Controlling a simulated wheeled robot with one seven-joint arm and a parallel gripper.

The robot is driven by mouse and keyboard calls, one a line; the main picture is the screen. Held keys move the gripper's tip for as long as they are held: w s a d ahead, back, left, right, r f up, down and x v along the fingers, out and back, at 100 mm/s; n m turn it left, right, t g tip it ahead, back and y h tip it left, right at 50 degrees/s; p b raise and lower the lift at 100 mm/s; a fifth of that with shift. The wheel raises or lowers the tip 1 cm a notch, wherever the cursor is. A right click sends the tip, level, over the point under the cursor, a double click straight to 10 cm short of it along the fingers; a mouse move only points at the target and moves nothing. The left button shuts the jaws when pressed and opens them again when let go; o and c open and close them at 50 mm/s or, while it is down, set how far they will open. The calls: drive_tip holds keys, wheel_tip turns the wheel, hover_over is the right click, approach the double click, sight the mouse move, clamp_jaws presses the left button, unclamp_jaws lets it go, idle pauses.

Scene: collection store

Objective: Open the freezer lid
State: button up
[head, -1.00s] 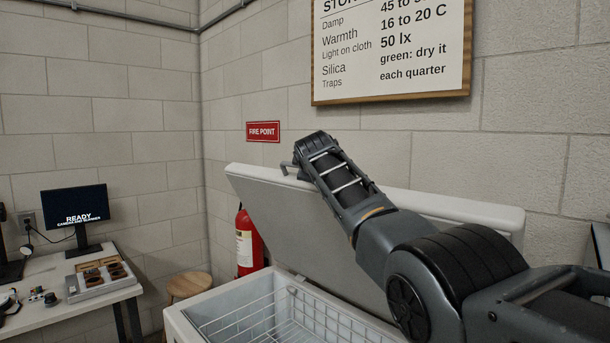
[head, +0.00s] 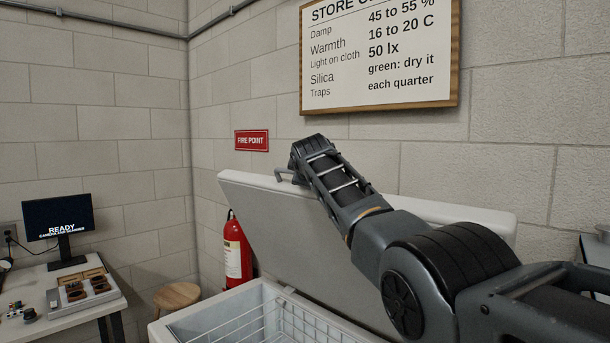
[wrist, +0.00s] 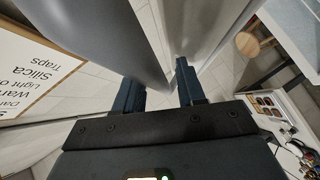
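The freezer lid (head: 300,215) is a pale grey slab standing raised, tilted back towards the wall behind the white chest freezer (head: 157,332). A grey bar handle (head: 283,174) sticks out at the lid's upper left edge. My arm reaches across the lid, and its end is at that top edge beside the handle. In the head view my fingers are hidden by the wrist. In the wrist view the two dark fingers of my gripper (wrist: 160,92) stand apart with floor showing between them. Large grey surfaces cover part of the left finger; a grip on the handle does not show.
A wire basket (head: 265,328) sits inside the open freezer. A red extinguisher (head: 237,252) and a wooden stool (head: 177,295) stand to its left. A desk (head: 75,316) with a monitor (head: 58,216) is further left. A framed notice (head: 380,55) hangs on the wall behind.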

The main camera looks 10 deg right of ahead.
drive_tip(key=shift+s+f, duration=0.1)
drive_tip(key=shift+f, duration=0.05)
drive_tip(key=b+v, duration=0.2)
drive_tip(key=v, duration=0.5)
drive_tip(key=shift+s+r, duration=0.2)
drive_tip(key=shift+s, duration=0.1)
idle(0.4)
